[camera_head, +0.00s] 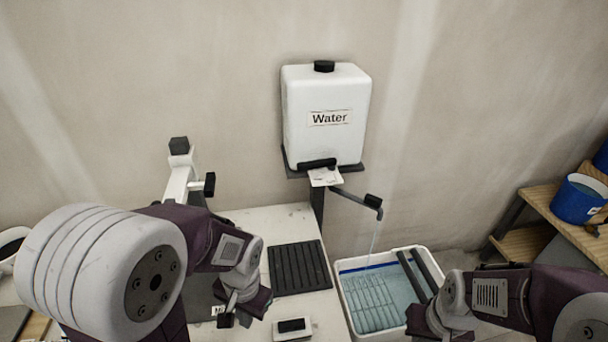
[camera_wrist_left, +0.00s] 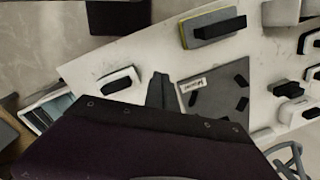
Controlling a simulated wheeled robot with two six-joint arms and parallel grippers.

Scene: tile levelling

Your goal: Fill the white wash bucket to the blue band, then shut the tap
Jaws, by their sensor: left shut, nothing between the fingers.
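The white wash bucket (camera_head: 354,323) stands at the lower middle, with water (camera_head: 370,300) inside. Its blue band (camera_head: 368,266) shows along the far inner wall; the water looks close below it, but the exact gap is unclear. A thin stream falls into the bucket from the tap (camera_head: 362,201), so the tap is running. The tap belongs to the white tank marked Water (camera_head: 327,105). My left gripper (camera_head: 229,314) is shut and empty, left of the bucket and apart from the tap; its fingers show in the left wrist view (camera_wrist_left: 159,92). My right gripper (camera_head: 428,324) is by the bucket's right side, its fingers unclear.
A black ribbed mat (camera_head: 299,268) and a small white block with a black handle (camera_head: 292,328) lie on the pale worktop between left gripper and bucket. A white stand (camera_head: 180,180) rises at left. A wooden shelf (camera_head: 545,200) with a blue bucket (camera_head: 578,200) is at right.

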